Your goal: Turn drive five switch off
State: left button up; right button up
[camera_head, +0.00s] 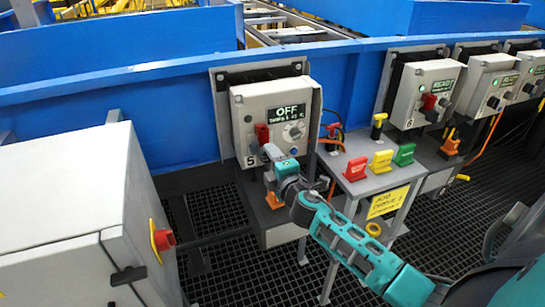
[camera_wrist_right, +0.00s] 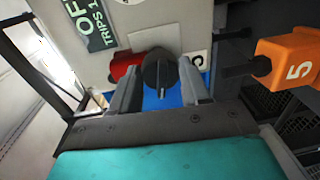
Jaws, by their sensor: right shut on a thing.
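The drive five box (camera_head: 237,108) is a grey cabinet on the blue conveyor frame, marked 5, with a display (camera_head: 291,113) reading OFF. My right gripper (camera_head: 265,155) is at its lower left front. In the right wrist view my right gripper (camera_wrist_right: 160,90) is shut on the black round switch knob (camera_wrist_right: 158,68), with a finger on each side. A red part (camera_wrist_right: 124,64) sits beside the knob; it also shows in the head view (camera_head: 262,133). In the head view my gripper hides the knob. My left gripper is not in view.
An orange plug marked 5 (camera_wrist_right: 285,62) hangs below the box. A small stand (camera_head: 348,185) to the right holds red, yellow and green tags (camera_head: 381,160). Drive box 6 (camera_head: 409,90) and others stand further right. A grey cabinet (camera_head: 70,200) is at the left.

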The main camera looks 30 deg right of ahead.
jog(key=shift+n, duration=1)
jog(key=shift+n+p, duration=0.3)
jog(key=o, duration=0.8)
jog(key=shift+o, duration=1.3)
jog(key=shift+s, duration=0.15)
jog(key=v, duration=1.2)
jog(key=shift+s+a, duration=0.25)
